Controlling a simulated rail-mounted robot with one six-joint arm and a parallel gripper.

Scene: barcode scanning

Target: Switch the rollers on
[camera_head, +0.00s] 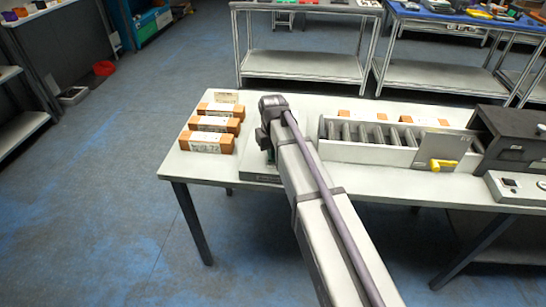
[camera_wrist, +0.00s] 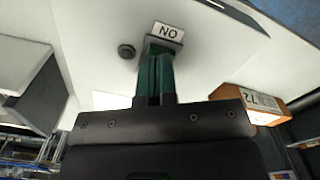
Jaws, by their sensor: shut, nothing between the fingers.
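The rollers (camera_head: 372,133) lie in a pale conveyor frame on the table, to the right of my arm. In the wrist view, an ON label (camera_wrist: 168,31) appears upside down on a pale panel (camera_wrist: 105,20). My gripper (camera_wrist: 161,46) is shut and empty, with its green fingertips at the label's edge. I cannot tell whether they touch the panel, and they hide the spot right under them. In the head view my arm hides most of the gripper.
Several orange-and-white boxes (camera_head: 212,124) sit on the table (camera_head: 190,170) left of my arm. A yellow handle (camera_head: 443,165) is on a grey plate by the conveyor. A dark machine (camera_head: 508,140) and a grey control box (camera_head: 518,187) stand at the right.

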